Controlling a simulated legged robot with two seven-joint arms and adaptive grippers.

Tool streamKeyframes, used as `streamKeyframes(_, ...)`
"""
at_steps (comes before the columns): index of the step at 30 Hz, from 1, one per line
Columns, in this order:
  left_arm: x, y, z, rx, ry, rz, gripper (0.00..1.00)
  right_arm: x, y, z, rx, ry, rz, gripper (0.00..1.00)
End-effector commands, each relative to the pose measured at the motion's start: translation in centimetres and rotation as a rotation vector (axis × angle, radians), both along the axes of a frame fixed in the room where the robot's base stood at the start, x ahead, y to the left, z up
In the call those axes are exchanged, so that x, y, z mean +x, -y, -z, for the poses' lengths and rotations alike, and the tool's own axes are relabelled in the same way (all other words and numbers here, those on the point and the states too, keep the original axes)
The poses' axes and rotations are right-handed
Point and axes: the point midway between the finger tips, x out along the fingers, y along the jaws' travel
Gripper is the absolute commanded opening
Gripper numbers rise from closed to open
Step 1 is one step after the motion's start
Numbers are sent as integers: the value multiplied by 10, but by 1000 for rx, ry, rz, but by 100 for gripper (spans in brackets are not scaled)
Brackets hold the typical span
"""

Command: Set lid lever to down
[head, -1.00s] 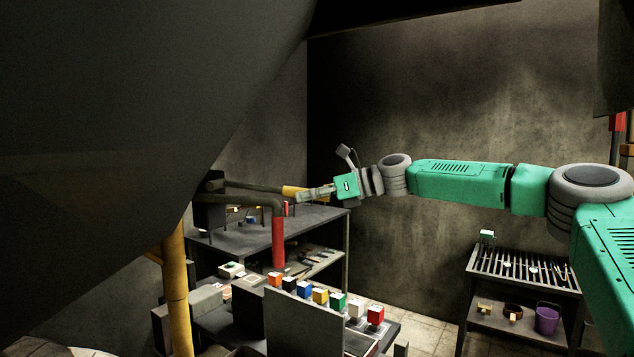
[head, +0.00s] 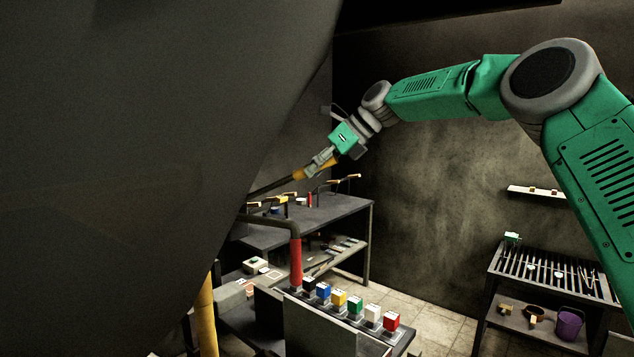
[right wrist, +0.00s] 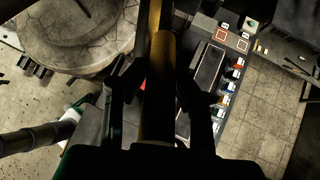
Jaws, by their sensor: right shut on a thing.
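A dark bar lever (head: 268,188) with a yellow-orange grip (head: 299,174) slants up to the right from behind a large dark form. I take it to be the lid lever. My right gripper (head: 318,164) is shut on the yellow grip, which also shows between the two dark fingers in the right wrist view (right wrist: 161,75). The lever's inner end is hidden behind the dark form. A bent dark bar with a red grip (head: 296,262) hangs down below it and is apart from my gripper. My left gripper is not in view.
A large dark form (head: 120,150) fills the left of the head view. A dark workbench (head: 335,212) stands behind the levers. Several coloured blocks (head: 392,321) line a lower table. A slatted rack (head: 540,270) stands at the right, with open floor between.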

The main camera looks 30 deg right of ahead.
Motion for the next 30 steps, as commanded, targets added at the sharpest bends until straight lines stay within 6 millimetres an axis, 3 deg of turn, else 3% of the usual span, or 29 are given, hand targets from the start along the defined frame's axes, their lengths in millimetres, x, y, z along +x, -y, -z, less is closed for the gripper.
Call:
streamKeyframes(1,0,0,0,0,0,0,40,3,0,-10,-14,-4,6,0)
streamKeyframes(8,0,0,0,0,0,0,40,5,-1,-23,-53,-59,5,0)
streamKeyframes(25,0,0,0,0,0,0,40,6,-2,-30,-64,-75,5,0)
streamKeyframes(26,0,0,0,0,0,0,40,6,-2,-30,-64,-75,5,26)
streamKeyframes(27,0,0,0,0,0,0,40,6,-2,-30,-64,-75,5,40)
streamKeyframes(30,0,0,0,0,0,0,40,6,-2,-28,-65,-80,4,43)
